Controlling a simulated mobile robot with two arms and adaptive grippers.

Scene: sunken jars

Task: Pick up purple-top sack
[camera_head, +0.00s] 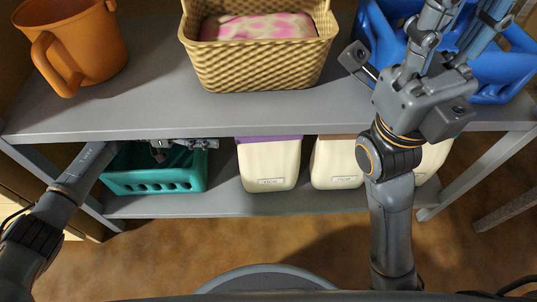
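The purple-top sack (270,165) is cream, with a purple band along its top and a small label on its front. It stands upright on the lower shelf, its upper part partly hidden by the upper shelf's edge. My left gripper (182,147) is at the teal basket (155,182), left of the sack and apart from it. The shelf edge partly hides it, so its opening is unclear. My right gripper (466,22) is above the upper shelf, in front of the blue crate (509,60), far from the sack. Its fingertips run to the top edge of the picture.
A brown-top sack (336,163) stands right of the purple one; another pale sack (432,160) is partly behind my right arm. The upper shelf (150,110) overhangs them, holding an orange mug (75,45) and a woven basket (262,70). Floor is clear in front.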

